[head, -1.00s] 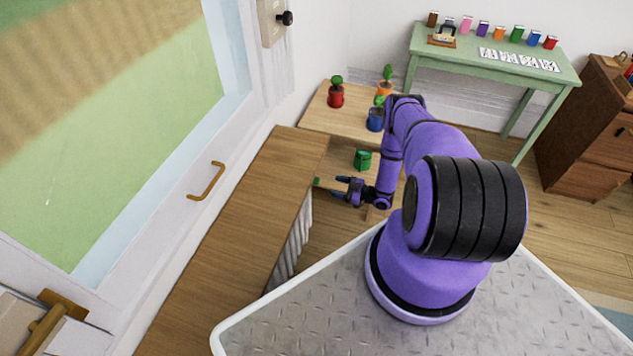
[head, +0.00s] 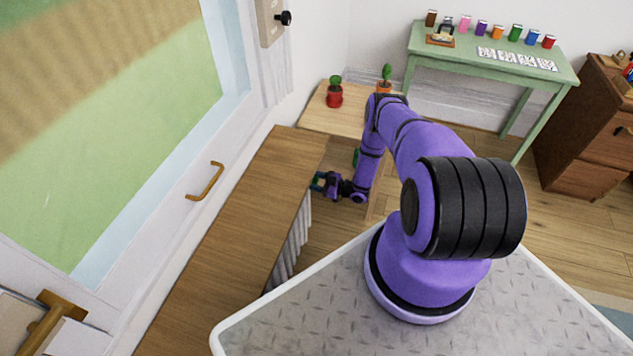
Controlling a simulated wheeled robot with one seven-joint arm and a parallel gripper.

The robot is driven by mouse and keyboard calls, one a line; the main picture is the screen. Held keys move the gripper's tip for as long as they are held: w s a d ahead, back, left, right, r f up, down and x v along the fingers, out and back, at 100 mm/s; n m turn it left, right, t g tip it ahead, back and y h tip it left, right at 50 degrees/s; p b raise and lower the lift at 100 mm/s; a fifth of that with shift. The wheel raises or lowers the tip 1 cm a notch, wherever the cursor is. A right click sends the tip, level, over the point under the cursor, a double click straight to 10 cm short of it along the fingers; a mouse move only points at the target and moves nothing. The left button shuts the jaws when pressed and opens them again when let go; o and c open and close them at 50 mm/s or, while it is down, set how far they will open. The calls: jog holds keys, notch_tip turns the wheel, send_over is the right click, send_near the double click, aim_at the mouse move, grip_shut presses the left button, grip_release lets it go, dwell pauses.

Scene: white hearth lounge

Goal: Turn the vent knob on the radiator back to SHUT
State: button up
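The white ribbed radiator (head: 291,248) shows only as a strip of its front, below the wooden shelf top (head: 235,235). A small green vent knob (head: 317,182) sits at the radiator's far end, beside the shelf's edge. My gripper (head: 317,182) is at the knob, pointing left, with its two blue-tipped fingers apart, one on either side of it. Whether the fingers touch the knob is too small to tell. The knob's marking and the SHUT label cannot be read from here.
A low wooden stand (head: 318,117) behind my arm holds a red potted plant (head: 335,94) and an orange potted plant (head: 384,82). A green pot (head: 356,157) is mostly hidden by my arm. A window with a handle (head: 206,182) is left; a green table (head: 485,66) stands at the back.

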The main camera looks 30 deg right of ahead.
jog(key=c, duration=0.6)
